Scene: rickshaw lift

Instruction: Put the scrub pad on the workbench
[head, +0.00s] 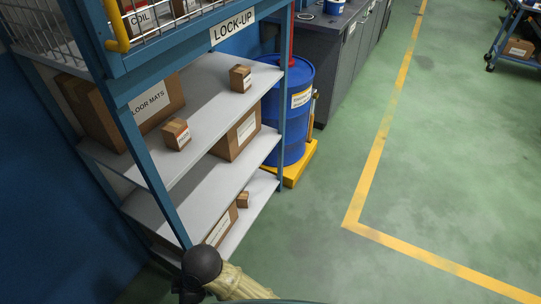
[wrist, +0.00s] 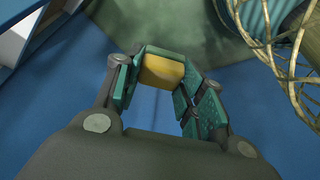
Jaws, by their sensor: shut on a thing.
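In the wrist view, my gripper (wrist: 160,62) has its teal-padded fingers closed around a small yellow block, which looks like the scrub pad (wrist: 161,72). The pad's edges are partly hidden by the fingers. The pad cannot be made out in the head view. A dark grey cabinet-like bench, apparently the workbench (head: 318,50), stands at the top middle of the head view, beyond the shelf rack. Only part of its top shows, with a few small items on it. My gripper is not near it in either view.
A blue rack with grey shelves (head: 215,75) holds several cardboard boxes at the left. A blue drum (head: 291,125) on a yellow base stands between rack and bench. Green floor with a yellow line (head: 385,125) is clear to the right. A blue cart (head: 515,35) stands far right.

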